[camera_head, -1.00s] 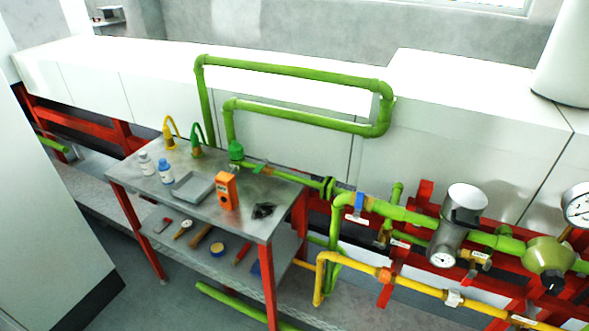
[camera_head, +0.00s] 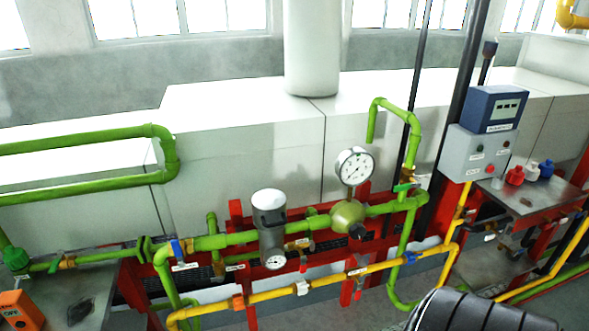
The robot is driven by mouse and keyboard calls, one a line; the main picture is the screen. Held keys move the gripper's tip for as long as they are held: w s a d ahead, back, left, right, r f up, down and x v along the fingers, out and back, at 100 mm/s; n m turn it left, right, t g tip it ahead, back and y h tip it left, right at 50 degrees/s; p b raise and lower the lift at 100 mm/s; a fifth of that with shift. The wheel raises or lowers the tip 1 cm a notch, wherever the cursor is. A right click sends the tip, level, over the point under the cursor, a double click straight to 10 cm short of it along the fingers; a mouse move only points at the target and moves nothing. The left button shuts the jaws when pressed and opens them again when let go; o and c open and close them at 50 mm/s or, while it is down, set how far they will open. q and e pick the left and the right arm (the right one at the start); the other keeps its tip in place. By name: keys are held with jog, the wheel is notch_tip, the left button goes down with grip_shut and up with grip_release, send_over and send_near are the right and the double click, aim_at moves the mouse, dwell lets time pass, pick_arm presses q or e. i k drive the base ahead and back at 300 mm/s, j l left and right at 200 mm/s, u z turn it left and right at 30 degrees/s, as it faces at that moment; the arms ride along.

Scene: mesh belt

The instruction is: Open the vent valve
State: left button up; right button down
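Several small valves sit on the green and yellow piping, and I cannot read which label marks the vent valve. A green-handled valve (camera_head: 403,187) is on a riser whose top is a down-turned green pipe (camera_head: 378,103). A blue-handled valve (camera_head: 178,248) is on the main green pipe, left of the grey filter body (camera_head: 269,222). Another blue handle (camera_head: 410,257) is on the lower line at right. A green-handled valve (camera_head: 54,266) is at far left. Neither gripper is in view. A black ribbed part, possibly my arm, shows at the bottom right.
A round gauge (camera_head: 355,166) stands above the green regulator (camera_head: 348,215). A grey control box (camera_head: 478,152) with a blue meter (camera_head: 492,108) stands at right, by a metal table (camera_head: 530,199). Yellow pipe (camera_head: 340,277) runs in front. Red frames (camera_head: 240,210) hold the piping.

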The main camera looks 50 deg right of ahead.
aim_at(303, 260)
jog(key=z, duration=1.55)
